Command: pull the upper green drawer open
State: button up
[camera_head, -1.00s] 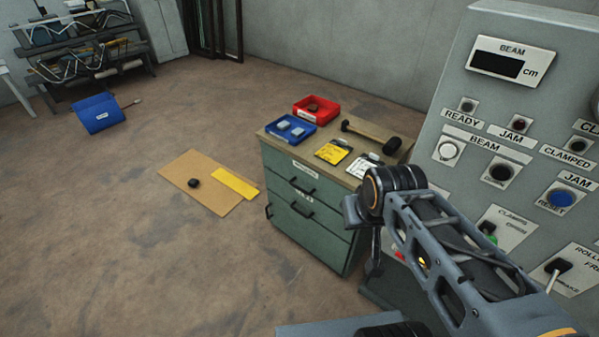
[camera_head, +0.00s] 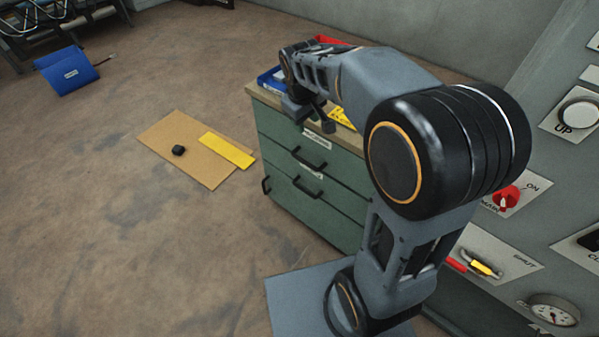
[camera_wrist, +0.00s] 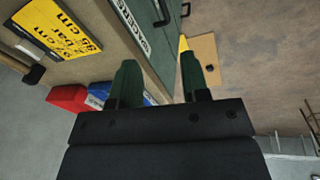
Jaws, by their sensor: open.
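The upper green drawer (camera_head: 279,130) is flush in the front of the green cabinet, with a label and a dark bar handle (camera_head: 309,160). That handle also shows near the top of the wrist view (camera_wrist: 161,12). My gripper (camera_wrist: 158,72) is open and empty, its two dark green fingers apart. In the head view my arm's end is by the cabinet's top front edge, above the drawer handle and apart from it. My arm hides part of the cabinet top.
The lower drawer handle (camera_head: 308,188) sits just below. Red (camera_wrist: 67,98) and blue bins and a yellow card (camera_wrist: 57,30) lie on the cabinet top. The grey control panel (camera_head: 550,180) stands at right. A cardboard sheet (camera_head: 190,172) lies on the open floor at left.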

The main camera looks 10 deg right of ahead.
jog(key=n+b, duration=0.2)
jog(key=b, duration=0.3)
send_near(301, 159)
jog(key=shift+g+h, duration=0.3)
jog(key=f, duration=0.3)
jog(key=w+f+b, duration=0.1)
jog(key=f, duration=0.4)
jog(key=shift+w+d+f+b, duration=0.35)
jog(key=shift+d+b, duration=0.05)
grip_shut()
